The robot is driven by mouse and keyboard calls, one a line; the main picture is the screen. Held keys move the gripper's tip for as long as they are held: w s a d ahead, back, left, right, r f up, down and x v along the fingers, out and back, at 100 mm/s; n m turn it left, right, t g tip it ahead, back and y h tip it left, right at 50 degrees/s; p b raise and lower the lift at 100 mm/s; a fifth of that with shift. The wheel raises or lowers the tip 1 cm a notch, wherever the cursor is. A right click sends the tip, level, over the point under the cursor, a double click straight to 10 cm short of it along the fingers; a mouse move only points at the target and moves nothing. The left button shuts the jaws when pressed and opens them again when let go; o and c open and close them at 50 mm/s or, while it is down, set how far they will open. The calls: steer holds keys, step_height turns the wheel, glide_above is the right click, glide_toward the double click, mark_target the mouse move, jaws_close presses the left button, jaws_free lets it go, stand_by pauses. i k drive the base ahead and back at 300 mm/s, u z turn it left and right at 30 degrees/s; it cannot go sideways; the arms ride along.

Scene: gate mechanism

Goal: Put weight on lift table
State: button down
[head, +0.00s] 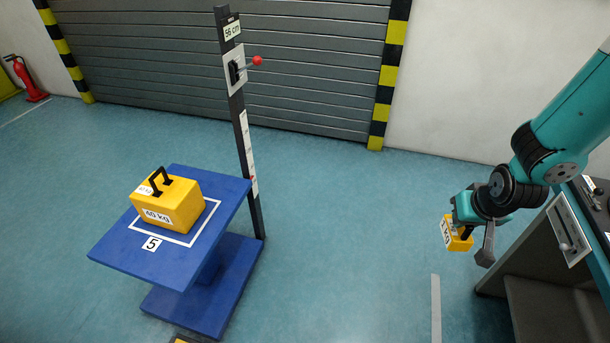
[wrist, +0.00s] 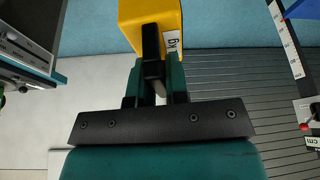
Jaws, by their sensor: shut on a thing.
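A blue lift table (head: 112,247) stands left of centre in the head view, marked with a 5 and a white outline square. A yellow 40 kg weight (head: 172,210) with a black handle sits inside the outline. My gripper (head: 465,232) is at the right, well away from the table, shut on the black handle of a smaller yellow weight (head: 458,242). The weight hangs above the floor; its label is only partly readable. In the wrist view the held weight (wrist: 150,22) is at the top, with the gripper (wrist: 153,75) around its handle.
A black post (head: 241,130) with a 56 cm sign and a red-knobbed lever (head: 256,61) stands at the lift table's back right. A workbench (head: 540,275) is beside my arm at the right. The floor between table and gripper is clear. A grey shutter (head: 310,70) is behind.

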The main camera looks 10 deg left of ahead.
mark_target(168, 258)
steer(key=u, duration=0.45)
steer(key=i, duration=1)
steer(key=u, duration=1.15)
steer(key=i, duration=0.55)
steer(key=u, duration=0.45)
